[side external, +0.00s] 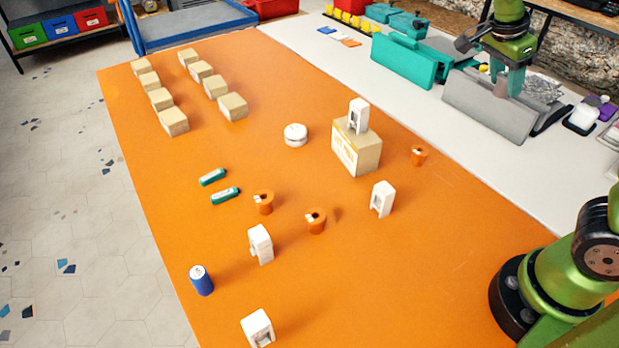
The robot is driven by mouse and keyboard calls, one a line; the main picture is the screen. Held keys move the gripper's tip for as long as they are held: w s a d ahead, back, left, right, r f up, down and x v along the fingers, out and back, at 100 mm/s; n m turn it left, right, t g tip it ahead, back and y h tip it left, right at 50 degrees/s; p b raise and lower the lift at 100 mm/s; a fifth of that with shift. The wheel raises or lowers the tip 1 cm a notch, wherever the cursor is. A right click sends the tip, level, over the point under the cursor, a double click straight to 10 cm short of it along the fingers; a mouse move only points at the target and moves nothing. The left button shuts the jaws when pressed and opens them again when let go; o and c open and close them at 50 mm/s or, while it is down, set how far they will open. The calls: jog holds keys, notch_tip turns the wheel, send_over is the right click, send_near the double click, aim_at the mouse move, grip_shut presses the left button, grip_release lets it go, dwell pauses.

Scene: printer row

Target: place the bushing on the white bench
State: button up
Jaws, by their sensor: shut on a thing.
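Three orange, flanged cylinders that look like bushings stand on the orange table: one left of centre (264,202), one near the middle (316,221) and one toward the right edge (418,156). The white bench (465,165) runs along the table's right side. My gripper (508,92) is at the upper right, over the bench area, in front of a grey machine block. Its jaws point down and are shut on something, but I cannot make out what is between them.
A cardboard box (350,152) bears a white bracket (358,115). More white brackets, a white round puck (295,134), a blue can (201,280) and green sticks (213,177) stand about. Teal (403,61) and grey (487,106) blocks crowd the bench; its nearer strip is clear.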

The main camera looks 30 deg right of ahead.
jog(key=f, duration=1.5)
jog(key=shift+s+d+f, duration=0.2)
jog(key=shift+f, duration=0.1)
jog(key=w+d, duration=0.3)
jog(key=w, duration=0.1)
jog(key=w+d+f, duration=0.1)
jog(key=w+d, duration=0.1)
jog(key=w, duration=0.2)
jog(key=w+d, duration=0.3)
jog(key=w, duration=0.2)
jog(key=shift+d+f, duration=0.3)
jog(key=shift+f, duration=0.05)
jog(key=shift+d+f, duration=0.1)
jog(key=shift+f, duration=1.65)
jog(key=shift+f, duration=0.2)
jog(key=o, duration=1.1)
